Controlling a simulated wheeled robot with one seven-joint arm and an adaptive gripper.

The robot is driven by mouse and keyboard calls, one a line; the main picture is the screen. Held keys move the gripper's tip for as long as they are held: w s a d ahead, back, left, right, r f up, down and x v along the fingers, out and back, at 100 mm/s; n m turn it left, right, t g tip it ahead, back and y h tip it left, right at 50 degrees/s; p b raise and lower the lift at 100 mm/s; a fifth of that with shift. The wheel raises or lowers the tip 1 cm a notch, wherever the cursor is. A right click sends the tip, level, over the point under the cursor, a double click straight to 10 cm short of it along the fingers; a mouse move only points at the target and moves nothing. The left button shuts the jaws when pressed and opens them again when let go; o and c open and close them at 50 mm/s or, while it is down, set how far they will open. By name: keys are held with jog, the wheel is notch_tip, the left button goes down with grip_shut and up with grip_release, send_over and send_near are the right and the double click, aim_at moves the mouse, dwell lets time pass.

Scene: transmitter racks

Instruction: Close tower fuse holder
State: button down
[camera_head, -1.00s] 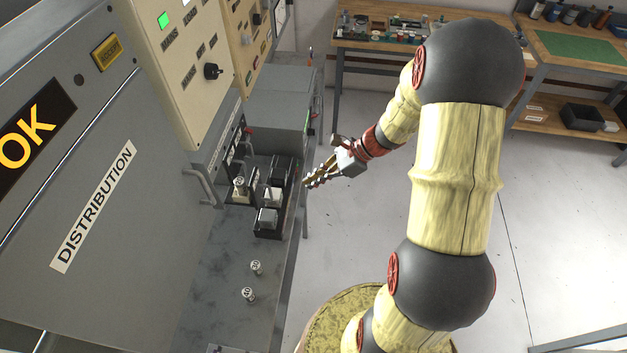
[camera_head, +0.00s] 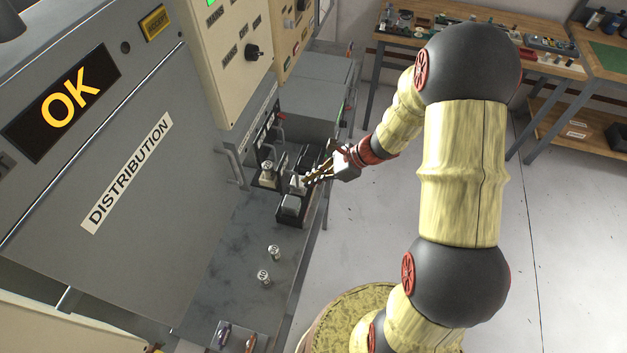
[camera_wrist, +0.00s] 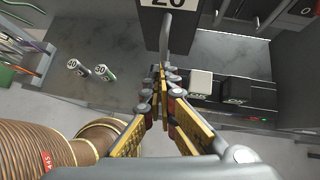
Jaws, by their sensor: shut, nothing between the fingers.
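My gripper (camera_head: 308,181) is shut and empty, over the right edge of the bench by the black tray. In the wrist view its closed fingers (camera_wrist: 160,72) point at a dark upright panel (camera_wrist: 153,32) with a "20" label and a grey bent handle (camera_wrist: 178,28). This may be the tower fuse holder; I cannot tell whether it is open or shut. In the head view a pale fitting with a round top (camera_head: 268,172) stands left of the tray. Contact with the handle is not clear.
A black tray (camera_head: 281,218) with pale blocks sits on the grey bench (camera_head: 225,265). Two loose fuses (camera_head: 274,252) (camera_head: 264,277) stand nearer. The grey cabinet marked DISTRIBUTION (camera_head: 75,185) is on the left. Open floor (camera_head: 380,235) lies right of the bench.

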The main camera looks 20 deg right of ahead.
aim_at(287, 175)
jog(key=w+a, duration=0.2)
jog(key=a, duration=0.1)
jog(key=w+a, duration=0.2)
jog(key=a, duration=0.1)
jog(key=w+a, duration=0.2)
jog(key=a, duration=0.1)
jog(key=shift+w+b, duration=0.25)
jog(key=shift+b, duration=0.1)
jog(key=shift+d, duration=0.1)
jog(key=shift+s+d, duration=0.1)
jog(key=shift+d, duration=0.1)
jog(key=d, duration=0.1)
jog(key=s+d, duration=0.1)
jog(key=d, duration=0.1)
jog(key=s+d+r, duration=0.1)
jog(key=shift+d+p, duration=0.2)
jog(key=shift+p, duration=0.1)
jog(key=v, duration=0.8)
jog(key=shift+r+p, duration=0.2)
jog(key=shift+p, duration=0.1)
jog(key=shift+d, duration=0.15)
